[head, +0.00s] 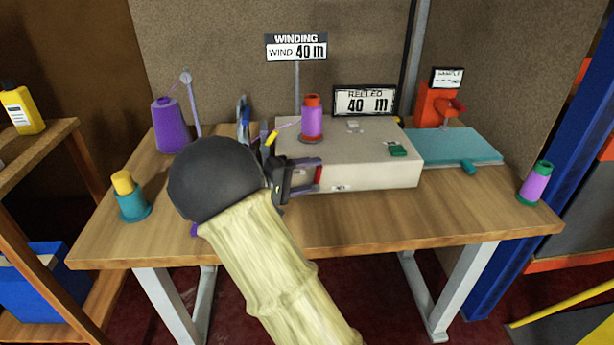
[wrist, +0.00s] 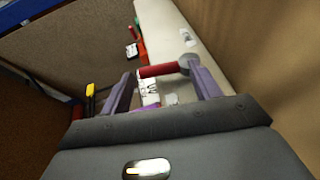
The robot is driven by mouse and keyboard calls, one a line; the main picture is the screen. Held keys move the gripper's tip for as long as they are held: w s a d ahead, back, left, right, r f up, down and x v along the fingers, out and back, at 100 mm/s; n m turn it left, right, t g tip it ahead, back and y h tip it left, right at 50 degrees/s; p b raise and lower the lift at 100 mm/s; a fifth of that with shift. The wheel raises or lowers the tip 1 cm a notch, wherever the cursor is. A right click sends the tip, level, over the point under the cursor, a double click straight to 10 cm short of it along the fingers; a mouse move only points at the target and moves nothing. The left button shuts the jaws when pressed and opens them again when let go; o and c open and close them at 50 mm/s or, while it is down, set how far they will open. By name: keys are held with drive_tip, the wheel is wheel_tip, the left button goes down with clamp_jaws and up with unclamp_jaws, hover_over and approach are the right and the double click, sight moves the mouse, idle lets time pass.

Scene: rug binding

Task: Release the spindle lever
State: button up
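The winder (head: 350,158) is a cream box on the table. A red handle (head: 319,175), apparently the spindle lever, stands at its front face. In the wrist view the red handle (wrist: 160,70) ends in a grey hub (wrist: 188,63). My gripper (head: 310,175) reaches in from the left, its purple fingers spread wide, one above and one below the handle. In the wrist view my gripper (wrist: 161,73) has the handle lying across between its fingertips; contact cannot be told. A purple cone with red ends (head: 312,119) stands upright on the winder.
The winding sign (head: 296,48) and the reeled display (head: 364,101) both read 40 m. A green button (head: 398,151) is on the winder's top. A teal mat (head: 455,146) lies to the right. Cones stand at the table's left (head: 131,197) and right (head: 535,184).

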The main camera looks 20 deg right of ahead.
drive_tip(key=o, duration=0.3)
drive_tip(key=shift+a, duration=0.1)
drive_tip(key=a+p, duration=0.1)
drive_tip(key=a, duration=0.4)
drive_tip(key=s+a+r+p, duration=0.1)
drive_tip(key=a, duration=0.5)
drive_tip(key=s+a+r+p, duration=0.1)
drive_tip(key=a, duration=0.5)
drive_tip(key=shift+r, duration=0.25)
